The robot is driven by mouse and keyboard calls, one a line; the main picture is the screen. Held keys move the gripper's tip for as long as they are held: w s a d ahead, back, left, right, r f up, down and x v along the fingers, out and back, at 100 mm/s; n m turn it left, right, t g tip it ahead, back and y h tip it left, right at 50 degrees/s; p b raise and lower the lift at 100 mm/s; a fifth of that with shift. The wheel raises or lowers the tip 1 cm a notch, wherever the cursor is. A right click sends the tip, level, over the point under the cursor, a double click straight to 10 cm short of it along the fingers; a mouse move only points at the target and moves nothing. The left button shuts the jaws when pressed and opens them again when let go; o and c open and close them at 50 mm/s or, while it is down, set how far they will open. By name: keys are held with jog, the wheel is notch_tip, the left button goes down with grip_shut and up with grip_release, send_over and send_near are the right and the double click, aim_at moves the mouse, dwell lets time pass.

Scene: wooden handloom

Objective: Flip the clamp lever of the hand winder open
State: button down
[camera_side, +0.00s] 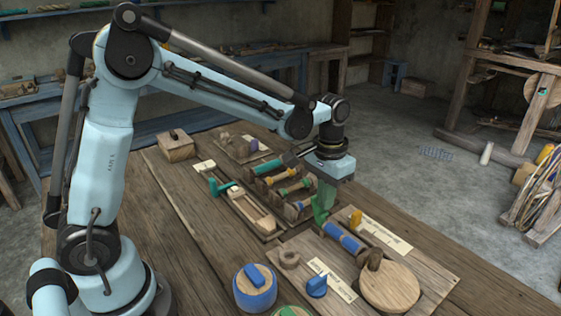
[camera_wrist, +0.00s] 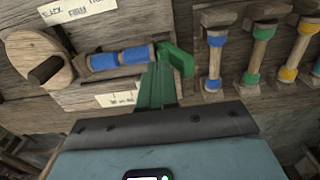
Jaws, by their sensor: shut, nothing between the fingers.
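The hand winder has a round wooden disc (camera_side: 390,290) with a dark peg and a blue-banded roller (camera_side: 343,238). In the wrist view the disc (camera_wrist: 38,62) is at the left and the roller (camera_wrist: 122,57) runs right from it. A bright green angled piece (camera_wrist: 180,59), seemingly the clamp lever, sits at the roller's far end. My gripper (camera_side: 321,212) points down at that end in the side view. In the wrist view its dark green fingers (camera_wrist: 156,78) are shut and empty, tips beside the green piece. I cannot tell whether they touch it.
Banded spools (camera_wrist: 258,52) stand in a rack right of the winder in the wrist view. An orange block (camera_side: 355,218), a blue knob (camera_side: 317,286) and a blue-banded pot (camera_side: 254,290) stand nearby. The bench's left part (camera_side: 175,225) is clear.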

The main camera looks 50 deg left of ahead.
jog(key=shift+d, duration=0.2)
jog(key=shift+d+r, duration=0.1)
jog(key=shift+d, duration=0.15)
jog(key=d+r, duration=0.2)
jog(key=d, duration=0.1)
jog(key=shift+d, duration=0.15)
notch_tip(320, 180, up, 9)
jog(key=shift+a+r, duration=0.2)
jog(key=shift+a, duration=0.05)
